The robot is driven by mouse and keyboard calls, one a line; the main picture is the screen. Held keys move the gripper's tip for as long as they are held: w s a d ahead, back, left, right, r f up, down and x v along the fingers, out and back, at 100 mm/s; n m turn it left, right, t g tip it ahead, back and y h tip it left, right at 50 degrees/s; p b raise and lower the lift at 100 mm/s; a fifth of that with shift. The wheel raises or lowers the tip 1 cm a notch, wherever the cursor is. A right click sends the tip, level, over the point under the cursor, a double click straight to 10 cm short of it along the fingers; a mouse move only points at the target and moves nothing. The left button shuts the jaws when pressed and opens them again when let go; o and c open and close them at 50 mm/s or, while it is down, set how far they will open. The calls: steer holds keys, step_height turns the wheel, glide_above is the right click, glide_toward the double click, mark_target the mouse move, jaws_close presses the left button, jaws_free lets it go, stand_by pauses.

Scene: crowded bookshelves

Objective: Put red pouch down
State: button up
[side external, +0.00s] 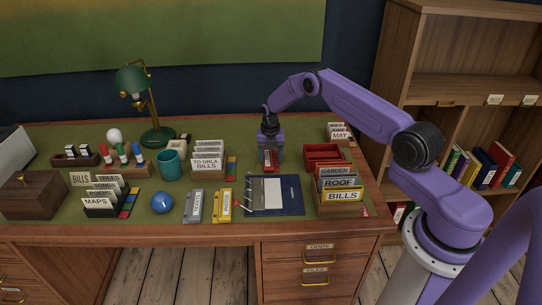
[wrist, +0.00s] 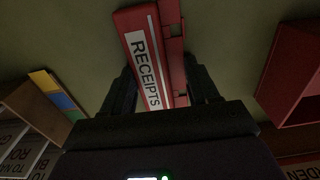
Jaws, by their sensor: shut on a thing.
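The red pouch (wrist: 153,45) has a white label reading RECEIPTS. It is between the two dark fingers of my gripper (wrist: 165,88) in the wrist view. In the side view, my gripper (side external: 270,147) points down over the back middle of the green desk top (side external: 240,141), shut on the pouch (side external: 267,160). The pouch shows low beneath the gripper there, and I cannot tell whether it touches the desk.
A card box labelled BILLS (side external: 208,162) stands to the left, and a red open tray (side external: 325,153) to the right. A dark blue notebook (side external: 287,205) lies in front. A file box (side external: 341,185) stands at the right front.

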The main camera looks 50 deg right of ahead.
mark_target(271, 158)
steer(key=shift+s+f, duration=0.1)
steer(key=shift+f, duration=0.4)
steer(key=o, duration=1.2)
steer(key=shift+c, duration=0.2)
steer(key=shift+r, duration=0.1)
step_height(271, 158, up, 13)
steer(key=s+a+r+m, duration=0.2)
steer(key=s+a+r, duration=0.35)
steer(key=a, duration=0.35)
steer(key=s+a+r+m, duration=0.35)
steer(key=a+r, duration=0.25)
steer(key=a, duration=0.4)
steer(key=s+a+r+m, duration=0.2)
steer(key=s, duration=0.6)
steer(key=s+a+r+m, duration=0.2)
steer(key=s, duration=0.6)
steer(key=s+a+r+m, duration=0.1)
steer(key=s+a+r, duration=0.15)
steer(key=s, duration=0.45)
steer(key=s+d+f+m, duration=0.1)
steer(key=s+d+m, duration=0.3)
steer(key=s, duration=0.8)
steer(key=shift+s+d, duration=0.2)
steer(key=shift+s, duration=0.2)
